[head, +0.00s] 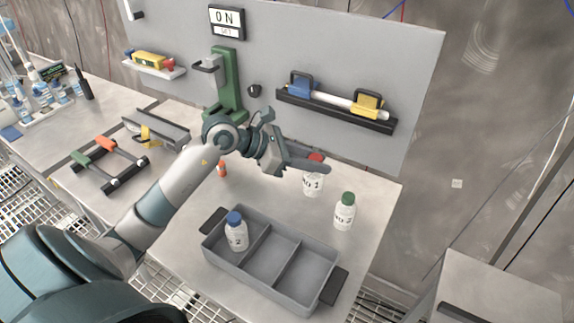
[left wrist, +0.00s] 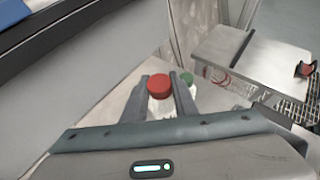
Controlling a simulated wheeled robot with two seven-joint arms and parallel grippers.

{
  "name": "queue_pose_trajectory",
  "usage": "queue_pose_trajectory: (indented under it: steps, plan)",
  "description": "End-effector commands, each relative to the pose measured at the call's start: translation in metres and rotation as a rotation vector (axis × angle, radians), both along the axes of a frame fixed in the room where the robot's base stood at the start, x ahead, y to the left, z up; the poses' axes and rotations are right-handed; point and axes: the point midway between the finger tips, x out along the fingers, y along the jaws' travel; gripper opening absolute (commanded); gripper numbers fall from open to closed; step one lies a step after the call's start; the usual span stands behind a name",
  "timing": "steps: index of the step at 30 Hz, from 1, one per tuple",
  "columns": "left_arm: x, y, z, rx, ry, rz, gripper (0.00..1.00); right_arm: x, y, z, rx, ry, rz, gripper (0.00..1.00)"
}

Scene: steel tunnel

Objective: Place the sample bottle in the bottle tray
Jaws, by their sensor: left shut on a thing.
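A white sample bottle with a red cap (head: 314,186) stands or hangs upright at the back right of the bench; I cannot tell if it touches the surface. My left gripper (head: 312,167) is shut on it near its top. In the left wrist view the red cap (left wrist: 160,86) sits between the two fingers. The grey bottle tray (head: 268,294) has three compartments. A blue-capped bottle (head: 236,234) stands in its left compartment; the middle and right ones are empty. A green-capped bottle (head: 344,212) stands right of the red-capped one. My right gripper is not in view.
A grey panel (head: 420,70) behind the bench carries a shelf with blue and yellow pieces (head: 340,108) and a green fixture (head: 226,85). A small orange item (head: 222,169) stands behind the tray. A rack with orange and green handles (head: 108,165) lies left.

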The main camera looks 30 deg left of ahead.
Motion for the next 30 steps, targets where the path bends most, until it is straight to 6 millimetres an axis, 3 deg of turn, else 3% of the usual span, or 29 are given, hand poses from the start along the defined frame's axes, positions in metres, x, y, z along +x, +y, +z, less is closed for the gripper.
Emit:
queue_pose_trajectory:
  steps: [7,12,30]
  plan:
    - [-0.053,-0.053,-0.007,-0.008,0.0,-0.123,0.0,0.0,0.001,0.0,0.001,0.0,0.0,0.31]
    - [-0.08,-0.073,-0.009,-0.004,-0.004,-0.18,0.0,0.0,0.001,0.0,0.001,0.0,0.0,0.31]
    - [-0.084,-0.076,-0.01,-0.001,-0.004,-0.188,0.0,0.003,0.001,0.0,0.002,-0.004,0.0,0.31]
